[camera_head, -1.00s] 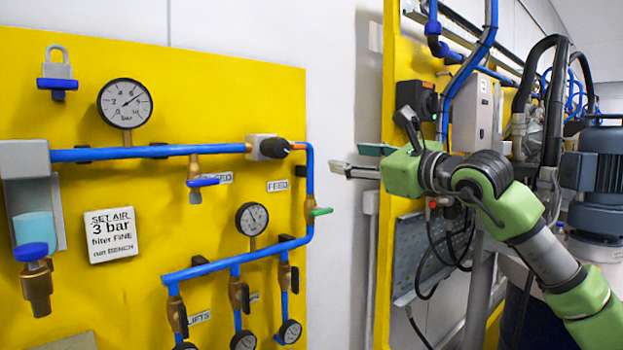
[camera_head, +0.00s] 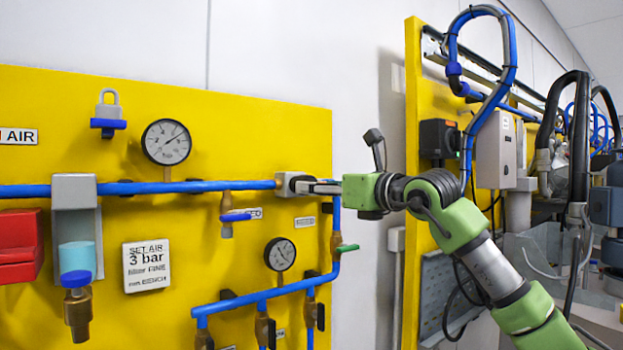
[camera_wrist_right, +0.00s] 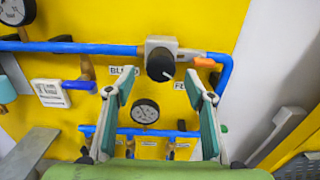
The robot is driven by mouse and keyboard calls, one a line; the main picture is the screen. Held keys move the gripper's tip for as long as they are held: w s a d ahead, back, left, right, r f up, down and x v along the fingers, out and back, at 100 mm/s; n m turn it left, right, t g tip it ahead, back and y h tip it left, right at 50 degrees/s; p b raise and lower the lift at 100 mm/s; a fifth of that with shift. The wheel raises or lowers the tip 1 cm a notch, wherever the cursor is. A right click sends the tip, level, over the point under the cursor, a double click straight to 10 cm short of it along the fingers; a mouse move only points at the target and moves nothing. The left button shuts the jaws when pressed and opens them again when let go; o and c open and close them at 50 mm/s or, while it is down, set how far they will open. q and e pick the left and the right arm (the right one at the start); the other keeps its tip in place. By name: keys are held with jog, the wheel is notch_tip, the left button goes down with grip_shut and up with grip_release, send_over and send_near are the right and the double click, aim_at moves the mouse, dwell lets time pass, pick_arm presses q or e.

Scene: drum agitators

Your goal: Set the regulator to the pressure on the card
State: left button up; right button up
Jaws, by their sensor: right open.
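The white card (camera_head: 146,265) on the yellow panel reads "SET AIR 3 bar", with smaller lines below. The regulator is a grey block (camera_head: 286,183) at the right of the upper blue pipe. Its black knob (camera_wrist_right: 160,68) shows in the right wrist view but is hidden in the head view by my right gripper (camera_head: 318,187). This gripper is open, its fingers (camera_wrist_right: 150,86) spread to either side below the knob, with nothing between them; I cannot tell contact. The large bar gauge (camera_head: 167,142) has its needle toward the upper right; its exact value is unclear. My left gripper is out of view.
A second gauge (camera_head: 280,254) hangs below the regulator. A blue-handled valve (camera_head: 235,217) and a green-handled valve (camera_head: 346,248) are close by. A padlock (camera_head: 109,107) and filter bowl (camera_head: 76,258) are at left. A second yellow panel (camera_head: 412,180) stands at right.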

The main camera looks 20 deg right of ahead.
jog(key=shift+p+x, duration=0.55)
jog(key=shift+x, duration=1.35)
jog(key=shift+d, duration=0.1)
jog(key=c, duration=1.1)
jog(key=shift+n, duration=2.8)
